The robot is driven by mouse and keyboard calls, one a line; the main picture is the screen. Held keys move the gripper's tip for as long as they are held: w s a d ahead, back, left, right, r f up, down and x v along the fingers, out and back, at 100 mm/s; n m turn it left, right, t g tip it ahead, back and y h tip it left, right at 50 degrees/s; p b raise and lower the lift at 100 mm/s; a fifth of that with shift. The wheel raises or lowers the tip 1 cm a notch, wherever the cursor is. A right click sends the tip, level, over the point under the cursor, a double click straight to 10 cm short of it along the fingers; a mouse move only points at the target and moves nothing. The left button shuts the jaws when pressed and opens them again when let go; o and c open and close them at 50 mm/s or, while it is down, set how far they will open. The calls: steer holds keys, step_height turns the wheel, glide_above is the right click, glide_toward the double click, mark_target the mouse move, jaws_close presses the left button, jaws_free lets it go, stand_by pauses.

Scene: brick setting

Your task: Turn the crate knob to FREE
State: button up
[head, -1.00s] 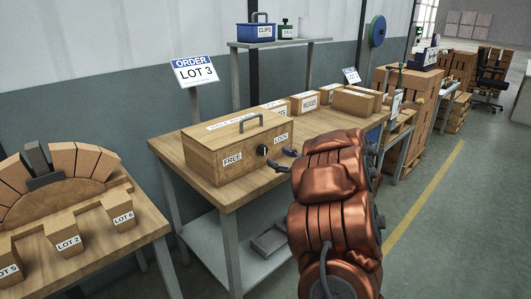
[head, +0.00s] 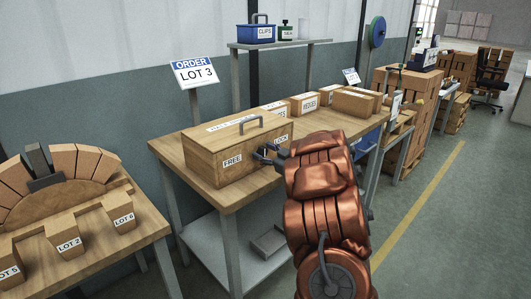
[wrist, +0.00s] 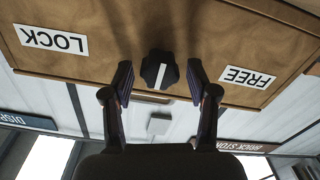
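The wooden crate (head: 208,158) stands on the workbench, with a FREE label (head: 232,161) on the left of its front and a LOCK label (head: 280,139) on the right. In the upside-down wrist view, the dark knob (wrist: 153,72) sits between the LOCK label (wrist: 51,39) and the FREE label (wrist: 247,77). A pale line runs across the knob, slightly slanted; I cannot tell which label it marks. My gripper (wrist: 160,82) is open, one finger on each side of the knob, with visible gaps. In the head view my gripper (head: 266,154) largely hides the knob.
Smaller wooden boxes (head: 352,102) stand farther along the workbench (head: 233,191). An order sign (head: 196,73) reading LOT 3 stands behind the crate. A blue CLIPS bin (head: 256,34) is on a shelf above.

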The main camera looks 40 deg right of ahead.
steer(key=c, duration=0.8)
steer(key=shift+d, duration=0.15)
steer(key=shift+c, duration=0.8)
